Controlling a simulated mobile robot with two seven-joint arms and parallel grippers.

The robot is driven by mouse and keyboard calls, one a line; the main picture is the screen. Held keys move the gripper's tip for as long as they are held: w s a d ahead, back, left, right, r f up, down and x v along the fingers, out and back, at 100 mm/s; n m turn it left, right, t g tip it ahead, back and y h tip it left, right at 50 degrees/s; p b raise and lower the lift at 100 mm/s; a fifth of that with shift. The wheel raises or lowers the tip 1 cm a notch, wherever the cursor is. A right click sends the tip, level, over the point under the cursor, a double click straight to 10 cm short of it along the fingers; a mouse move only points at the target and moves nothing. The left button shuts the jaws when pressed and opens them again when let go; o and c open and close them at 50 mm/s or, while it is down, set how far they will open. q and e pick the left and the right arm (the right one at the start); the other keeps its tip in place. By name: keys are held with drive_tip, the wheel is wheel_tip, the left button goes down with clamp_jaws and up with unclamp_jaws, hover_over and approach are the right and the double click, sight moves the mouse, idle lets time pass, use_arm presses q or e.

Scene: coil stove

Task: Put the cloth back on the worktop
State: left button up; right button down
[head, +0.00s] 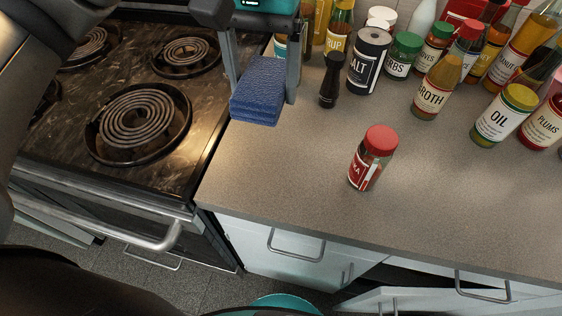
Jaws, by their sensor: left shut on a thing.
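A folded blue cloth (257,92) is between the two fingers of my left gripper (262,85), at the top middle of the head view. The gripper is shut on it. The cloth shows over the left end of the grey-brown worktop (290,165), close to the stove's edge. I cannot tell for sure whether its underside touches the worktop. My right gripper is not in view.
A coil stove (140,120) adjoins on the left. A red-capped jar (372,158) stands alone mid-worktop. A dark pepper mill (331,82), a salt tin (367,62) and several bottles crowd the back. A lower cabinet door (440,300) stands open. The front left worktop is clear.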

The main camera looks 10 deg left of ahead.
use_arm(q)
drive_tip(key=b, duration=0.1)
hover_over(268, 169)
wheel_tip(268, 169, down, 13)
drive_tip(key=shift+r, duration=0.1)
drive_tip(key=shift+f+b, duration=0.5)
drive_tip(key=shift+f, duration=2.2)
drive_tip(key=shift+f, duration=0.1)
drive_tip(key=shift+f, duration=0.1)
drive_tip(key=o, duration=1.2)
drive_tip(key=shift+c, duration=0.2)
